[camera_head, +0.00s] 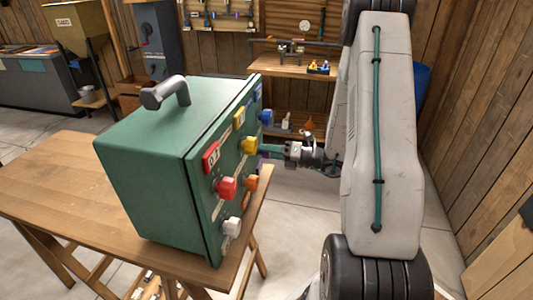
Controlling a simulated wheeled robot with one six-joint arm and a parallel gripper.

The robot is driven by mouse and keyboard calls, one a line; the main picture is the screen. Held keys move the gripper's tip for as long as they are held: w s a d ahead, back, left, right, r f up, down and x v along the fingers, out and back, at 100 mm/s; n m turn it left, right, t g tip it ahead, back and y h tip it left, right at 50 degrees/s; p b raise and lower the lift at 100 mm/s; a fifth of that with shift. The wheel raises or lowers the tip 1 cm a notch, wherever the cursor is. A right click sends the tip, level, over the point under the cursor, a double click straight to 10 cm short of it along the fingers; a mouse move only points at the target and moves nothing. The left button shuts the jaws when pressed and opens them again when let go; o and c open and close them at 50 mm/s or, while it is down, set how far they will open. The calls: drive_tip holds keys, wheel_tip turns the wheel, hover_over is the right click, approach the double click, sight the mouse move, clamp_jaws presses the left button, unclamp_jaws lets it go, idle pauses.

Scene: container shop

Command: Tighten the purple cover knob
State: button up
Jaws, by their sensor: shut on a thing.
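A green metal box (145,165) with a grey top handle (165,92) stands on a wooden table. Its right-hand panel carries several coloured knobs. A small part of the purple cover knob (263,155) shows between the yellow and orange knobs; the rest is hidden by the fingers. My gripper (272,152) reaches in from the right, level with the purple knob, and is shut on it. Its fingers look small and partly hidden from here, so the knob's turn angle cannot be told.
Close around the gripper are the yellow knob (249,146), the blue knob (266,117) and the orange knob (250,183). The red knob (225,187) and white knob (232,228) sit nearer. The wooden table (50,180) is bare left of the box. A workbench (290,66) stands behind.

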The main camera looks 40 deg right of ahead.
drive_tip(key=o, duration=1)
drive_tip(key=shift+c, duration=0.2)
drive_tip(key=shift+d, duration=0.1)
drive_tip(key=v, duration=0.7)
drive_tip(key=shift+s+d, duration=0.2)
drive_tip(key=shift+s, duration=0.15)
